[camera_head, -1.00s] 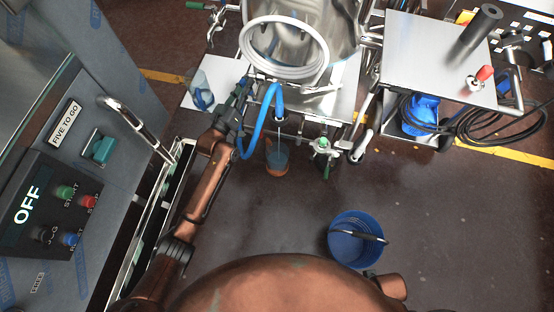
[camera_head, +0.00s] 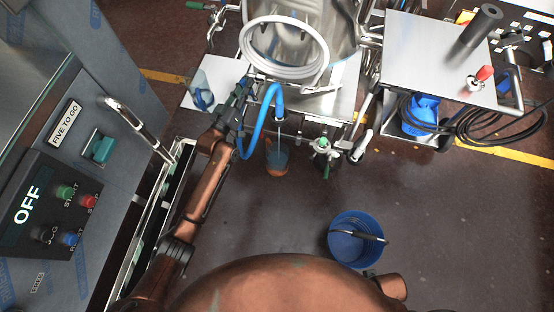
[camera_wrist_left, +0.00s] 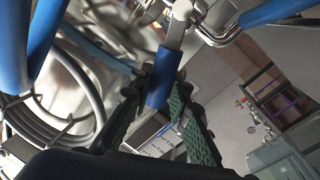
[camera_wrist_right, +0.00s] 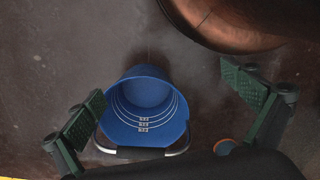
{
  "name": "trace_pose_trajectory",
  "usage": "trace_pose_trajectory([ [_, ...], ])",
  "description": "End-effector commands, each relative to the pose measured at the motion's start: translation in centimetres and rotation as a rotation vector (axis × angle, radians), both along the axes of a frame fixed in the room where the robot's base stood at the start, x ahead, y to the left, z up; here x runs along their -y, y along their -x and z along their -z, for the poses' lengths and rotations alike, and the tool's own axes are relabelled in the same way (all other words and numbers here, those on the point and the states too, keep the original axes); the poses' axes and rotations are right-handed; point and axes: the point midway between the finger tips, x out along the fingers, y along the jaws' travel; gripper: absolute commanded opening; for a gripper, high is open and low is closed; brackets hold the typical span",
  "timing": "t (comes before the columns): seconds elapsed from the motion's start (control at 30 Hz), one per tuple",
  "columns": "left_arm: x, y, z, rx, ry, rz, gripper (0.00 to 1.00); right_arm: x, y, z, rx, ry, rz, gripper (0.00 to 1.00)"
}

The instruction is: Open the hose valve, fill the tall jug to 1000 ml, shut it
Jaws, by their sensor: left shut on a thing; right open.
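My left gripper (camera_head: 242,92) is shut on a blue-sleeved lever (camera_wrist_left: 166,78), which sits between its green-padded fingers in the left wrist view. A blue hose (camera_head: 262,112) arches over beside it and its end points down. A small see-through vessel with an orange-brown lower part, apparently the jug (camera_head: 277,161), is below the hose end. A thin pale line, perhaps a stream, runs between them. The jug's marks and level are too small to read. My right gripper (camera_wrist_right: 168,98) is open and empty; the head view does not show its fingers.
A blue bucket (camera_head: 341,248) with a black-gripped handle stands on the dark floor; its inside marks show in the right wrist view. A steel tank (camera_head: 345,25) with a coiled pale hose (camera_head: 250,55) is behind. A control panel (camera_head: 50,205) reading OFF is at left. Floor between is clear.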

Motion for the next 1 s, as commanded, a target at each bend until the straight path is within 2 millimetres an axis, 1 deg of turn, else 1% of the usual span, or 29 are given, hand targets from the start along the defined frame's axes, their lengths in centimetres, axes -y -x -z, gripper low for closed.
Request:
trace_pose_trajectory([
  [0.23,0.2,0.0,-0.2,0.007,-0.019,0.000,0.00,0.0,-0.1,-0.1,0.003,0.000,0.000,1.00],
  [0.27,0.5,0.1,-0.4,0.018,-0.051,0.000,0.00,0.0,-0.1,-0.2,0.006,0.000,0.000,1.00],
  [0.33,1.4,0.5,-0.8,0.058,-0.167,0.001,0.00,0.2,0.0,1.2,-0.001,0.005,-0.001,1.00],
  [0.37,1.8,0.6,-0.8,0.075,-0.222,0.001,0.00,0.2,0.1,1.4,-0.003,0.005,0.000,1.00],
  [0.4,2.3,0.7,-0.8,0.095,-0.288,0.000,0.00,0.2,0.1,1.4,-0.003,0.005,0.000,1.00],
  [0.5,2.9,0.9,-0.6,0.127,-0.389,-0.001,0.00,0.2,0.0,0.7,0.000,0.003,0.000,1.00],
  [0.77,2.9,0.9,-0.7,0.131,-0.400,-0.001,0.00,0.1,0.0,0.7,-0.001,0.002,-0.001,1.00],
  [0.8,2.9,0.9,-0.7,0.130,-0.399,-0.001,0.19,0.1,0.0,0.7,-0.001,0.002,-0.001,1.00],
  [1.0,2.9,1.0,-0.7,0.130,-0.398,-0.001,0.33,0.0,0.0,0.7,-0.001,0.001,-0.001,1.00],
])
